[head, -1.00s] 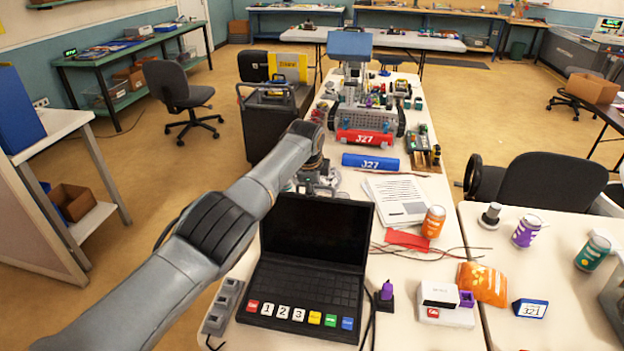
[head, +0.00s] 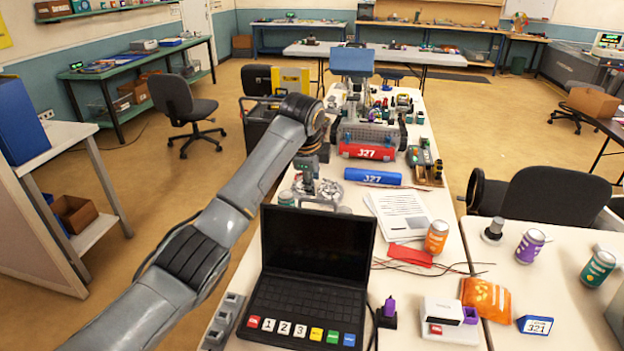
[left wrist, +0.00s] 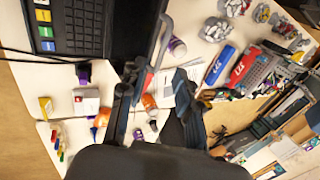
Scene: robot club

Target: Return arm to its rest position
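My left arm (head: 215,225) reaches in from the lower left of the head view, bends at a raised wrist, and points down behind the black laptop (head: 315,240). My left gripper (head: 312,185) hangs over the table just beyond the laptop's screen, partly hidden by it. In the left wrist view the two dark fingers of my left gripper (left wrist: 157,82) stand apart with nothing held between them. The laptop also shows at the top left of that view (left wrist: 85,28). My right gripper is in neither view.
A blue roll (head: 372,176), a red roll (head: 368,151) and a tracked robot (head: 362,133) lie beyond the gripper. Papers (head: 402,212) and an orange can (head: 436,237) are to the right. The floor left of the table is open, with a chair (head: 183,105) farther back.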

